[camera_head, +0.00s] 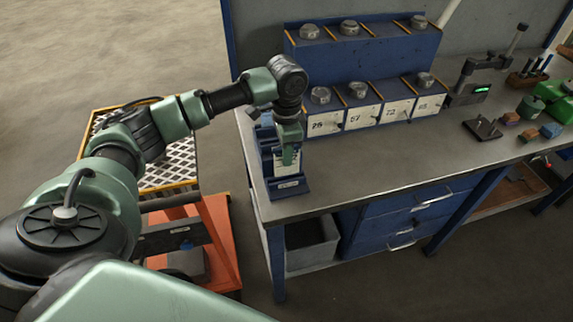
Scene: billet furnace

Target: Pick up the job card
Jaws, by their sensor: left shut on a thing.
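My left gripper (289,158) reaches down over the left end of the bench from above. It is shut on the job card (279,168), a small pale card of which only part shows beside and below the fingers. The card stands at the blue card holder (289,190), which has a small white label on its front. The gripper hides much of the card, and I cannot tell whether the card still touches the holder. My right gripper is out of view.
Behind on the grey bench (380,165) stands a blue two-tier rack (355,62) with numbered white plates and metal pieces. A gauge stand (474,75) and green boxes (556,98) are at the right. An orange cart (222,235) stands left of the bench. The bench's front middle is clear.

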